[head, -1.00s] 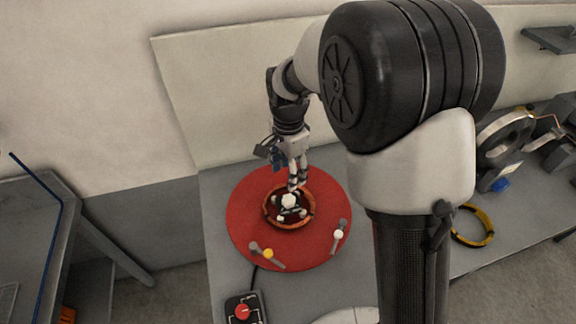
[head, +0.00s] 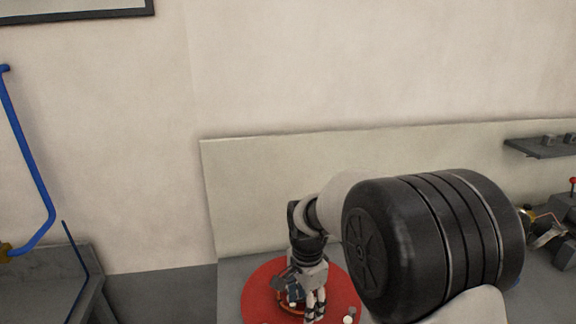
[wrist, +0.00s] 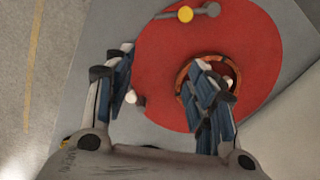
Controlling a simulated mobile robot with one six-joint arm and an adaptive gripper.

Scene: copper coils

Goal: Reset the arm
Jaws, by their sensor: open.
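My gripper (head: 314,312) hangs fingers down over the round red disc (head: 262,290), close to the copper coil ring (head: 284,301) in the head view. In the wrist view my gripper (wrist: 162,82) has its fingers spread apart, with nothing held between them. The right finger overlaps the coil ring (wrist: 181,76), which lies on the red disc (wrist: 230,35); the ring is partly hidden. I cannot tell the height between the fingertips and the ring.
A pale panel (head: 250,200) stands behind the bench. A shelf (head: 540,146) is at the right, a blue pipe (head: 30,165) at the left.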

